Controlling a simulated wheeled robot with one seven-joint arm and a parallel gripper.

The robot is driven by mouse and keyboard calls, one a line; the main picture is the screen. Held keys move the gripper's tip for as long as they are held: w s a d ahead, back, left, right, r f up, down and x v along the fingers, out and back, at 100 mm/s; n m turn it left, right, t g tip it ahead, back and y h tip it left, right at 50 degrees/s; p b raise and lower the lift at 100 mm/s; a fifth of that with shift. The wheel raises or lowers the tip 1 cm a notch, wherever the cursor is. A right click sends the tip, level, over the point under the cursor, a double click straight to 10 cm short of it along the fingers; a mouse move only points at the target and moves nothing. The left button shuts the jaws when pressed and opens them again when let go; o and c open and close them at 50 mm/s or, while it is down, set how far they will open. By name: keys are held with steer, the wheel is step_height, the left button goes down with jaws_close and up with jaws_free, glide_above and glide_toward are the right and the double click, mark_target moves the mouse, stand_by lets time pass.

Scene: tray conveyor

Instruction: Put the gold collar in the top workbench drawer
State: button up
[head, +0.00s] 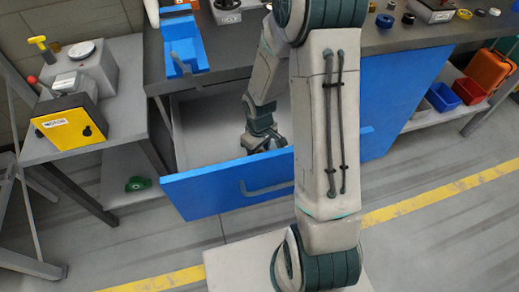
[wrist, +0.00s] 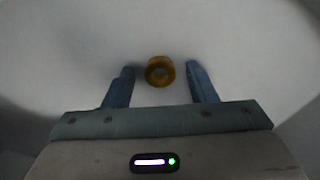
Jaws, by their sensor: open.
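The gold collar (wrist: 160,71) is a small golden ring with a dark hole, lying on a pale surface in the wrist view. My gripper (wrist: 162,78) is open, with one blue finger on each side of the collar and a gap on both sides. In the head view my gripper (head: 265,142) is down inside the open top workbench drawer (head: 228,190), which has a blue front and a pale inside. My arm hides the drawer's right part, and the collar does not show there.
The workbench top (head: 232,60) stands above the drawer. A side table with a yellow box (head: 70,127) is left of the drawer. Red (head: 470,90) and blue bins sit on a lower shelf.

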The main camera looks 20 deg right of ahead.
step_height(320, 180, up, 12)
steer(key=p, duration=0.3)
steer(key=s+r+m, duration=0.2)
steer(key=s+r, duration=0.2)
steer(key=s+r+m+t, duration=0.1)
steer(key=s+r, duration=0.3)
steer(key=r, duration=0.1)
steer(key=s+r+m, duration=0.2)
steer(key=s+r, duration=0.2)
steer(key=s, duration=0.1)
steer(key=shift+r+m+t, duration=0.3)
steer(key=shift+t, duration=0.1)
steer(key=shift+s+a+r, duration=0.1)
steer(key=shift+s+r, duration=0.05)
steer(key=shift+s, duration=0.4)
steer(key=shift+c, duration=0.2)
